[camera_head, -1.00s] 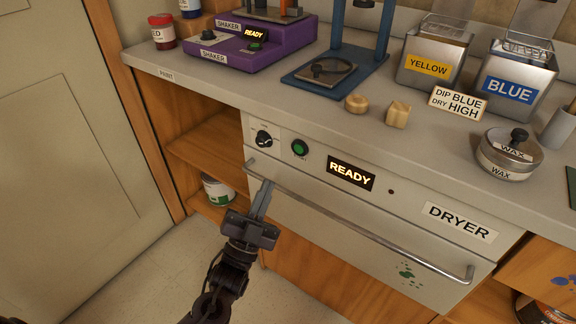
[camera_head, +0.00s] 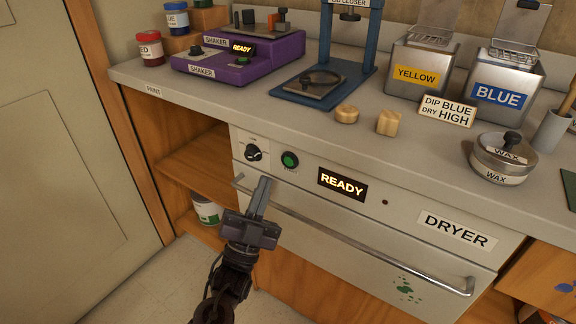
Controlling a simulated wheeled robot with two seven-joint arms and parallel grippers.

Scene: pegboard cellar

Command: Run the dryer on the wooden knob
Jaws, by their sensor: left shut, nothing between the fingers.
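The dryer (camera_head: 400,254) is a pale drawer-like unit under the counter, with a long bar handle (camera_head: 350,236). Its panel has a black dial (camera_head: 253,152), a green round button (camera_head: 289,160) and a display (camera_head: 342,187) reading READY. Two small light wooden pieces lie on the counter: a round one (camera_head: 347,114) and a blockier one (camera_head: 388,123). I cannot tell whether either is the wooden knob. My left gripper (camera_head: 262,184) is shut and empty, in front of the dryer just below the green button, its fingers pointing up. My right gripper is not in view.
A sign (camera_head: 447,110) reads DIP BLUE DRY HIGH. Behind it stand a yellow-labelled tank (camera_head: 419,72) and a blue-labelled tank (camera_head: 503,92). A wax tin (camera_head: 503,160) is at right. A purple shaker (camera_head: 236,55) and a blue press (camera_head: 325,84) stand at the back.

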